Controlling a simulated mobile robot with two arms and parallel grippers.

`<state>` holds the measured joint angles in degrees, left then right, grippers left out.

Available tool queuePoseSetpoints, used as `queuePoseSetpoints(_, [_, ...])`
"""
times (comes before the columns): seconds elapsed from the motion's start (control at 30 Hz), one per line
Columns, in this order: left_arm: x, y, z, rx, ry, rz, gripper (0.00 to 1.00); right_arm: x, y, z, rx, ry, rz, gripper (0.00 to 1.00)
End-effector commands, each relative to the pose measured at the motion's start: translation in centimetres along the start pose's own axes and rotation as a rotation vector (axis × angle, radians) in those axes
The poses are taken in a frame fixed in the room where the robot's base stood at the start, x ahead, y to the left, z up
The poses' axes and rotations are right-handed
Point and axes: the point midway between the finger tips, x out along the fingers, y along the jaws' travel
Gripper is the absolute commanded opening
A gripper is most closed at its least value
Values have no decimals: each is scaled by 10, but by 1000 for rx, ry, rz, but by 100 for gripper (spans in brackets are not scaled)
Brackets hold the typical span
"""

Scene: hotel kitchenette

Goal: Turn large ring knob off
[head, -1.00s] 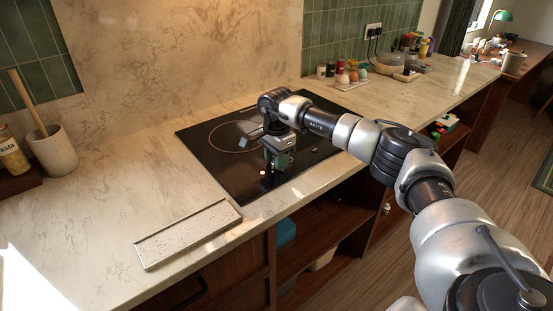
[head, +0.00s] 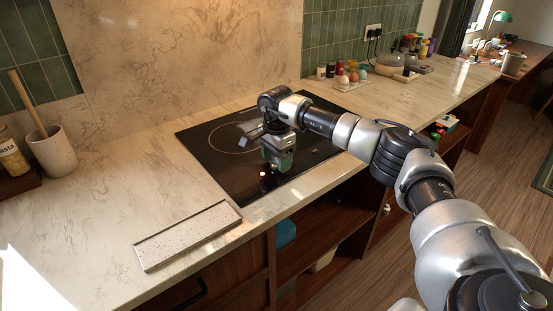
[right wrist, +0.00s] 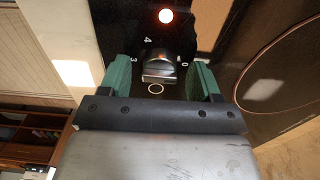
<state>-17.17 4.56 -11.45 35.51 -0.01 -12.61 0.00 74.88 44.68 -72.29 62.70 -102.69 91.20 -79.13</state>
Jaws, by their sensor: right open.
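The large ring knob (right wrist: 158,62) is a dark, shiny dial in the right wrist view, with the marks 3, 4 and 0 around it and a small ring symbol just below it. My right gripper (head: 278,166) points down over the front of the black cooktop (head: 217,168). In the right wrist view its green fingers (right wrist: 160,80) are open, one on each side of the knob, with gaps visible. The knob is hard to make out in the head view, by the gripper. An orange-white light (right wrist: 166,15) glows beyond the knob. My left gripper is out of view.
A speckled tray (head: 188,236) lies on the marble counter (head: 130,190) left of the cooktop. A crock (head: 53,152) and jar stand at far left. Eggs (head: 352,75) and small jars sit at the back right. Open shelves lie below the counter.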

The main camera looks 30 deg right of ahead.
Motion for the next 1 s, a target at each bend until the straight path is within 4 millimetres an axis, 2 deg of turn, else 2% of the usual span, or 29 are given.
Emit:
queuePoseSetpoints(0.4, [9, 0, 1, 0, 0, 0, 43, -77, 0, -1, 1, 0, -5, 63])
queuePoseSetpoints(0.5, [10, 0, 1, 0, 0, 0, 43, -91, 0, -1, 1, 0, -4, 63])
queuePoseSetpoints(0.7, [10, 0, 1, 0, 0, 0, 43, -104, 0, 0, 0, 0, -2, 63])
queuePoseSetpoints(1.0, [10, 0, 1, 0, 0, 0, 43, -104, 0, 0, 0, 0, -2, 63])
